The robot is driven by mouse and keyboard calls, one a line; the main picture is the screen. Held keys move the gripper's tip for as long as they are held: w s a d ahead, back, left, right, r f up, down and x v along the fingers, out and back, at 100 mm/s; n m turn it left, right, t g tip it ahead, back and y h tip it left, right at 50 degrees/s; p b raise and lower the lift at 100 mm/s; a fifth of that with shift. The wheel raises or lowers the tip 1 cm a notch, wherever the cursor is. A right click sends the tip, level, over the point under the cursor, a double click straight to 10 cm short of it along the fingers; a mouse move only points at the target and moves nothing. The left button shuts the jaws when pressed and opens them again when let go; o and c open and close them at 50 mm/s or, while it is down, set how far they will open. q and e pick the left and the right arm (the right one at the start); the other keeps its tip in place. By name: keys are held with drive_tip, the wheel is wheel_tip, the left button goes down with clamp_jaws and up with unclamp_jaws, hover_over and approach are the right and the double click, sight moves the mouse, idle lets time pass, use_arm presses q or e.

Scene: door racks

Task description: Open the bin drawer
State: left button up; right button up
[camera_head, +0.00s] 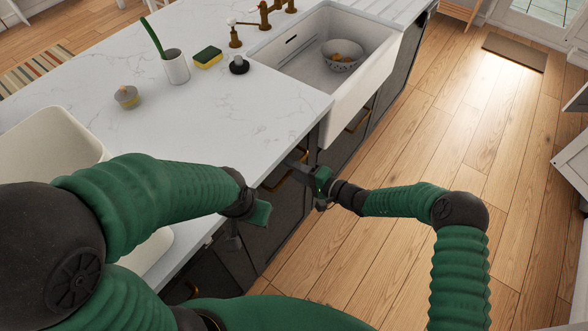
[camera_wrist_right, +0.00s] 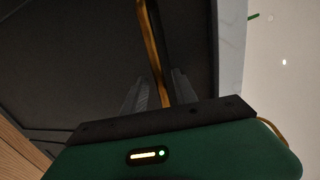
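The bin drawer appears to be the dark cabinet front (camera_head: 288,212) under the white counter, left of the sink; I cannot tell whether it stands ajar. Its brass handle (camera_head: 274,185) is near the top edge, partly hidden by my right gripper. In the right wrist view the brass handle (camera_wrist_right: 152,50) runs down between the two fingers of my right gripper (camera_wrist_right: 160,90). The fingers stand apart, one on each side of the handle, with gaps visible. My left gripper (camera_head: 238,232) hangs beside the counter's front edge, left of the right gripper, and its fingers are unclear.
The counter (camera_head: 220,125) bears a cup (camera_head: 176,67), a sponge (camera_head: 208,58) and a small lidded pot (camera_head: 127,97). A white sink (camera_head: 355,88) with a bowl (camera_head: 342,55) juts past the cabinet fronts. The wooden floor (camera_head: 420,150) at right is clear.

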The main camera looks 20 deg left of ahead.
drive_tip(key=shift+a, duration=0.3)
clamp_jaws()
drive_tip(key=shift+s, duration=0.1)
drive_tip(key=shift+d+f, duration=0.15)
drive_tip(key=shift+f, duration=0.1)
idle(0.7)
